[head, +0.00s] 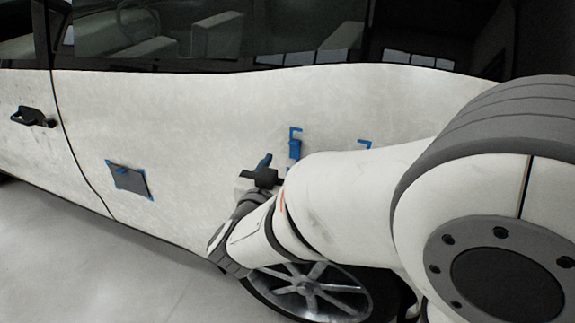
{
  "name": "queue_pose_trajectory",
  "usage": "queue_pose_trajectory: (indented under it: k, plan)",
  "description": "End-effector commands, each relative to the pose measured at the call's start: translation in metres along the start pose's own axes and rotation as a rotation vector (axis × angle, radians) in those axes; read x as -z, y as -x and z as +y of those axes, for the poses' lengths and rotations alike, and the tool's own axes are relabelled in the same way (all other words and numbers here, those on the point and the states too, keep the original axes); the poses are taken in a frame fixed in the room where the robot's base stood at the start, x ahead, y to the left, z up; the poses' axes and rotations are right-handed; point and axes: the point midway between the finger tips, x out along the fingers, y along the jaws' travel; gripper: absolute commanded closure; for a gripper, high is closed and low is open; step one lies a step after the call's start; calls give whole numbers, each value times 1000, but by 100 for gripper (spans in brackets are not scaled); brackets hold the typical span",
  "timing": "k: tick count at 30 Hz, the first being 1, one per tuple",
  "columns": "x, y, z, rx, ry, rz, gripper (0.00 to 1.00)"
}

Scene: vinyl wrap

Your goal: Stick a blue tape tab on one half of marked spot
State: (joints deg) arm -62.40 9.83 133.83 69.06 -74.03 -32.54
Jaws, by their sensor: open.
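My gripper (262,174) is close to the white car's rear side panel, above the rear wheel. It is open. A small blue piece (265,160) shows at its fingertips; I cannot tell whether it is a tape tab, a mark on the panel or part of the gripper. To its right, a blue bracket-shaped mark with a thicker blue patch (295,147) is on the panel. Another blue corner mark (365,144) is farther right. My arm hides the panel below these marks, so I cannot see the rest of the marked spot.
A dark grey patch (128,181) with blue corners is on the door at the left. A black door handle (33,117) sticks out farther left. The rear wheel (310,288) is below my arm. The grey floor (95,265) at the lower left is clear.

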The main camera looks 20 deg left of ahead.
Motion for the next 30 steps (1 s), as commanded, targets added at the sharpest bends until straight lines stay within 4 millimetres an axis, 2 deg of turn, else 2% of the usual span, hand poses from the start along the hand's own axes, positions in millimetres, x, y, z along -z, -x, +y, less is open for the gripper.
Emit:
queue_pose_trajectory:
  k: [2, 5, 12, 18, 30]
  plan:
    - [-2, 2, -1, -15, 10, 14, 52]
    - [-1, -5, 0, -24, 12, 19, 52]
    - [0, -42, 2, -24, 11, 19, 52]
    - [1, -66, 1, -21, 10, 19, 52]
    - [1, -73, 0, -17, 11, 18, 52]
